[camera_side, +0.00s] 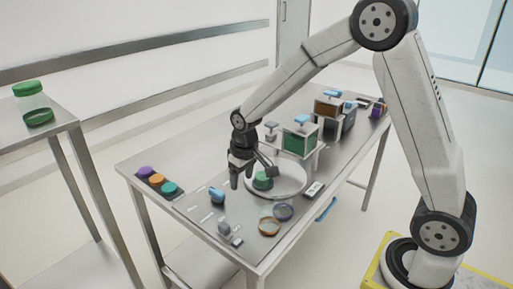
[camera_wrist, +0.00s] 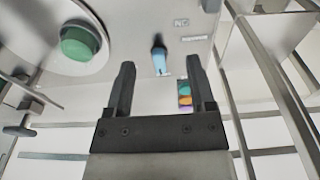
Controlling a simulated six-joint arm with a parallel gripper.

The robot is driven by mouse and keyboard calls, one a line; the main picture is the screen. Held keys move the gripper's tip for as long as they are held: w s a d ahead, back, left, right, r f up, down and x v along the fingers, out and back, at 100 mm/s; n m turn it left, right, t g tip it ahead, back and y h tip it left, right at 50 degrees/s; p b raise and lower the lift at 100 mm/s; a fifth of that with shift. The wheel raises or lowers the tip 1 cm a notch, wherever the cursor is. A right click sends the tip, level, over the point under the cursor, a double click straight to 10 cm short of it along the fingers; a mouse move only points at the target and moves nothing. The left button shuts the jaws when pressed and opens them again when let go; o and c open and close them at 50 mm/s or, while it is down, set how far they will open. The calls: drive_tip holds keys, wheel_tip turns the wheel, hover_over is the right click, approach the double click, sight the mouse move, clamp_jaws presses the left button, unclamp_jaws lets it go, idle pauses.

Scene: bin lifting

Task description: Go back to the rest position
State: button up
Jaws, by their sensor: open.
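My gripper (camera_side: 252,172) is open and empty. It points down above the metal table (camera_side: 213,232), just left of the round pale plate (camera_side: 292,189) in the side view. In the wrist view my gripper (camera_wrist: 158,85) has its two dark fingers spread with nothing held between them. A green round object (camera_side: 263,181) sits on the plate, close to the fingers but apart from them; it also shows at the upper left of the wrist view (camera_wrist: 80,43). A blue-topped object (camera_wrist: 159,60) lies on the table beyond the fingertips; in the side view it is left of my gripper (camera_side: 217,195).
A dark tray with purple, orange and green round items (camera_side: 157,180) lies at the table's left edge. Two rings (camera_side: 270,226) lie near the front. A green block on a stand (camera_side: 299,139) and several boxes stand toward the right. A side table holds a green-lidded jar (camera_side: 30,100).

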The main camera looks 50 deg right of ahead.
drive_tip(key=s+a+t, duration=0.1)
drive_tip(key=s, duration=1.5)
drive_tip(key=shift+r, duration=0.1)
